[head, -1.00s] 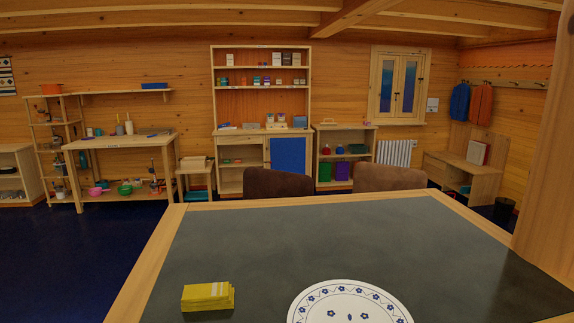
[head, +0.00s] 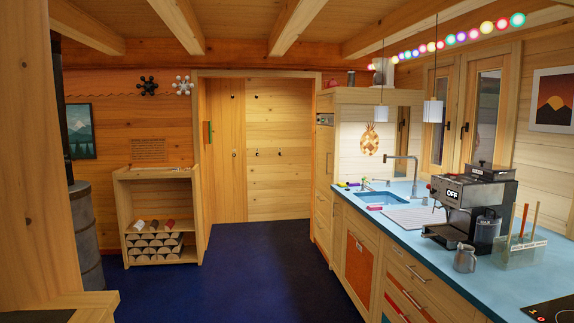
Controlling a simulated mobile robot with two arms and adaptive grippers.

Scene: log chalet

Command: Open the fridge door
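No door that I can clearly tell as the fridge door shows in the head view. A tall wooden cabinet (head: 324,175) stands at the far end of the kitchen counter, with closed front panels, a handle and a small dark panel near its top. I cannot tell whether a fridge is behind it. Neither of my grippers is in view.
The blue counter (head: 440,245) runs along the right, with a sink (head: 382,198), a coffee machine (head: 470,205) and a metal jug (head: 464,258). A firewood shelf (head: 158,215) stands left. The dark blue floor (head: 255,265) is clear between.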

